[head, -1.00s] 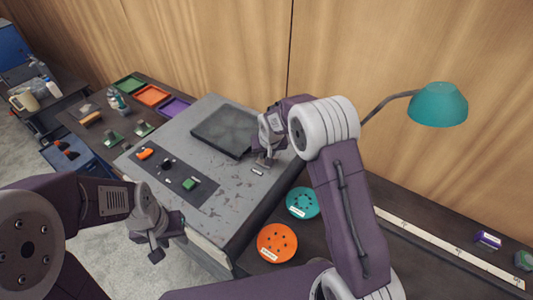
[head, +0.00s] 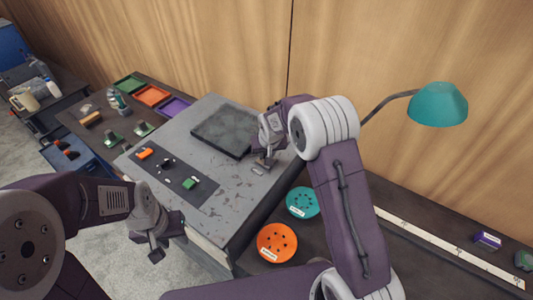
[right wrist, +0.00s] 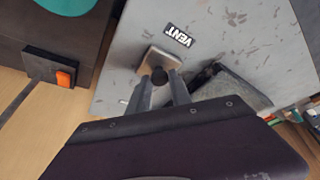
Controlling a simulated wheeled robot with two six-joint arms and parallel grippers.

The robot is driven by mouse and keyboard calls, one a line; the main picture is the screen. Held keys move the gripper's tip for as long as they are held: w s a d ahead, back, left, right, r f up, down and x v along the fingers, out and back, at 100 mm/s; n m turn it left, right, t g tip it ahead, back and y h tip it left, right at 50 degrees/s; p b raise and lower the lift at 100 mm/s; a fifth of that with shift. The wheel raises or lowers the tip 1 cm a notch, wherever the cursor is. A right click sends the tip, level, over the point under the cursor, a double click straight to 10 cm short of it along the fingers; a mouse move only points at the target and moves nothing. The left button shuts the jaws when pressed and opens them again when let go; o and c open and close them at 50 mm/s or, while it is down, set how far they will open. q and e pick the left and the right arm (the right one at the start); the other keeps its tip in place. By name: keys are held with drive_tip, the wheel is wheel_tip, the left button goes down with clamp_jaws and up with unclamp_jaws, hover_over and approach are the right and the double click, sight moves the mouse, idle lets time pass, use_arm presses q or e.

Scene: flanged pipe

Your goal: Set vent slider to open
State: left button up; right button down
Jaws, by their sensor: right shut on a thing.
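The vent slider's dark knob (right wrist: 159,75) sits on a small light metal plate beside the VENT label (right wrist: 178,35). My right gripper (right wrist: 160,84) is shut on the knob, a finger on each side. In the head view my right gripper (head: 264,163) is low over the grey worktop's right part, near the small white label (head: 257,171), and hides the slider. The slider's full track and its set position cannot be made out. My left gripper (head: 154,251) hangs in front of the worktop, away from the slider; its finger gap is unclear.
The grey worktop (head: 225,195) carries a dark square plate (head: 225,131) and a dark strip with small controls (head: 172,176). Teal (head: 302,202) and orange (head: 277,243) discs lie to its right. A teal lamp (head: 438,105) stands further right. Coloured trays (head: 151,95) lie back left.

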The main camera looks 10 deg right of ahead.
drive_tip(key=shift+r, duration=0.1)
idle(0.3)
drive_tip(key=shift+w+d+r, duration=0.1)
drive_tip(key=shift+w+d, duration=0.15)
drive_tip(key=shift+w, duration=0.05)
drive_tip(key=w+d+p, duration=0.1)
drive_tip(key=w+d, duration=0.1)
drive_tip(key=w+d+p, duration=0.1)
drive_tip(key=w+d, duration=0.2)
drive_tip(key=shift+w+d, duration=0.2)
drive_tip(key=shift+d, duration=0.05)
drive_tip(key=shift+a, duration=0.15)
drive_tip(key=c, duration=1.2)
unclamp_jaws()
drive_tip(key=shift+o, duration=0.2)
drive_tip(key=shift+w+d, duration=0.1)
drive_tip(key=shift+d, duration=0.1)
